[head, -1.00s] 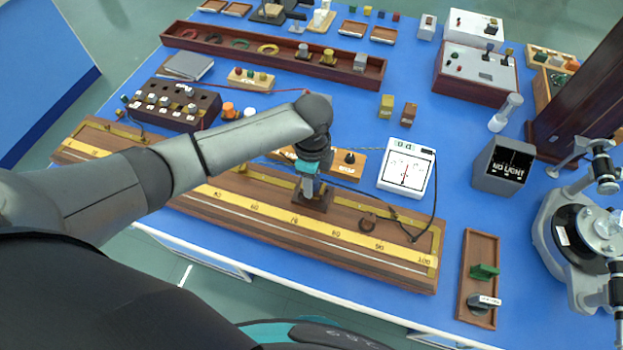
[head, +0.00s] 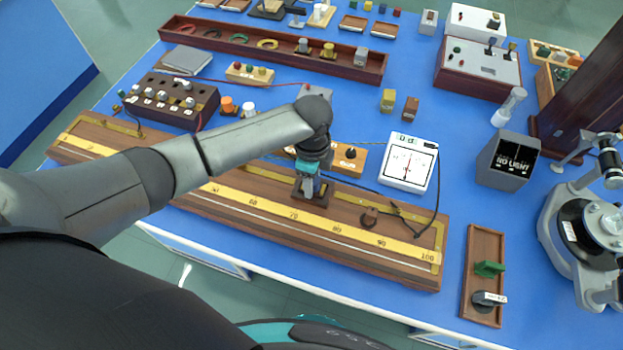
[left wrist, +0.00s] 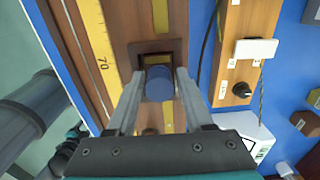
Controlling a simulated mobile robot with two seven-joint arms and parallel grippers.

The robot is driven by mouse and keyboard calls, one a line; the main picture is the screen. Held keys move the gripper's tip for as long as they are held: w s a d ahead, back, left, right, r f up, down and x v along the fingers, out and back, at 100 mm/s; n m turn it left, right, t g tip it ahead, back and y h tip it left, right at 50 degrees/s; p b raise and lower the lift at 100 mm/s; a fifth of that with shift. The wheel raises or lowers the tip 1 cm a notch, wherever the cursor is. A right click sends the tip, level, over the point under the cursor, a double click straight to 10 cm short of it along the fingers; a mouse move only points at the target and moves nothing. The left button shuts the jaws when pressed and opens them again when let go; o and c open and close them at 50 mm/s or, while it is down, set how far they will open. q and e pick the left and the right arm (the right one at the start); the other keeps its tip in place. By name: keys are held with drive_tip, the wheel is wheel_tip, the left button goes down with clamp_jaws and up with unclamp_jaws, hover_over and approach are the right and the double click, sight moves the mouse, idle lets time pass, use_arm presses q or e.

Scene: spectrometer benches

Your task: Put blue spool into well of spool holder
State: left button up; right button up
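The blue spool (left wrist: 159,84) is a small blue cylinder. In the left wrist view it sits between the two fingertips of my left gripper (left wrist: 161,80), which looks shut on it. The spool holder (left wrist: 135,57) is a dark brown block with a dark square well, seen just beyond the spool. The spool overlaps the well's near part; how deep it sits is hidden. In the head view my left gripper (head: 308,180) points down right over the spool holder (head: 317,201) on the scaled wooden bench. My right gripper is not in view.
A long wooden bench with a yellow scale (head: 340,232) runs under my arm. Beside it are a wooden control box (head: 352,160), a white meter (head: 409,162) with a cable, a "NO LIGHT" display (head: 508,162) and a wooden tray (head: 480,250). Blue table is free between meter and display.

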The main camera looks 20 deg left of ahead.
use_arm(q)
drive_tip(key=o, duration=0.3)
drive_tip(key=shift+s+f, duration=0.35)
drive_tip(key=shift+f, duration=0.1)
drive_tip(key=shift+o, duration=0.2)
wheel_tip(320, 180, up, 16)
drive_tip(key=p, duration=0.2)
drive_tip(key=shift+w, duration=0.4)
drive_tip(key=shift+r, duration=0.1)
